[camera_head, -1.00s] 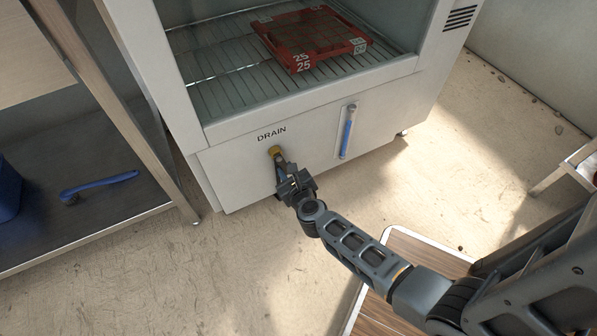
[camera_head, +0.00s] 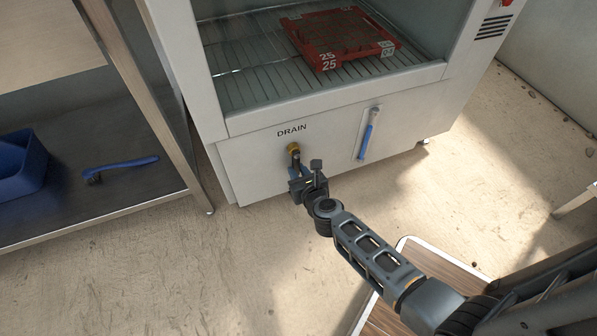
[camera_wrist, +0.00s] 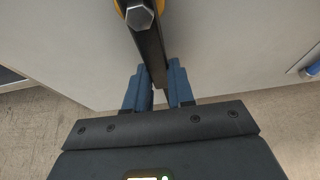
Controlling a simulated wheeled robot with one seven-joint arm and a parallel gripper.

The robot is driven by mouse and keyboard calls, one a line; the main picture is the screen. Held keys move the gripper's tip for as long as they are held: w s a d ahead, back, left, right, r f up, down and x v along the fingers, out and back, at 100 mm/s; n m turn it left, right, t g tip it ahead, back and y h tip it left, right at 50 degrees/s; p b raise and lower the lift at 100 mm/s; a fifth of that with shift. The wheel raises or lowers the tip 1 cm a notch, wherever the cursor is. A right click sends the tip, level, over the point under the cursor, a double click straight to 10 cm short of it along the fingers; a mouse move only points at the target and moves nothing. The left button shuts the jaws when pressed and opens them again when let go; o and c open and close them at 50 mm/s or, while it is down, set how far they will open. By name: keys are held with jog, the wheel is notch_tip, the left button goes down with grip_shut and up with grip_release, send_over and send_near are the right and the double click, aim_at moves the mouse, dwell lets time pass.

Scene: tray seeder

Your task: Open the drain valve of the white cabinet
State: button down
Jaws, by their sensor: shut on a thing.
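The white cabinet (camera_head: 253,172) has a label reading DRAIN on its lower front. Below the label is the drain valve, with a brass body (camera_head: 292,149) and a dark lever (camera_wrist: 149,50). In the wrist view the lever runs from a hex nut at the top, slanting slightly, down between the blue fingers. My gripper (camera_head: 295,172) is at the lever's lower end, and its fingers also show in the wrist view (camera_wrist: 159,82). It is shut on the lever. The lever's tip is partly hidden by the gripper.
A sight tube with blue liquid (camera_head: 367,135) is on the panel right of the valve. A red tray (camera_head: 326,62) lies inside the cabinet. A metal bench (camera_head: 120,205) at left holds a blue brush (camera_head: 125,165) and a blue bin (camera_head: 22,165). Open floor lies in front.

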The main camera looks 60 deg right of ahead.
jog(key=shift+a, duration=0.1)
jog(key=c, duration=1)
grip_release()
jog(key=shift+o, duration=0.2)
jog(key=p+v, duration=0.1)
jog(key=v, duration=0.6)
jog(key=shift+s+r+p, duration=0.15)
jog(key=shift+s+p, duration=0.15)
jog(key=shift+p, duration=0.1)
jog(key=shift+a, duration=0.2)
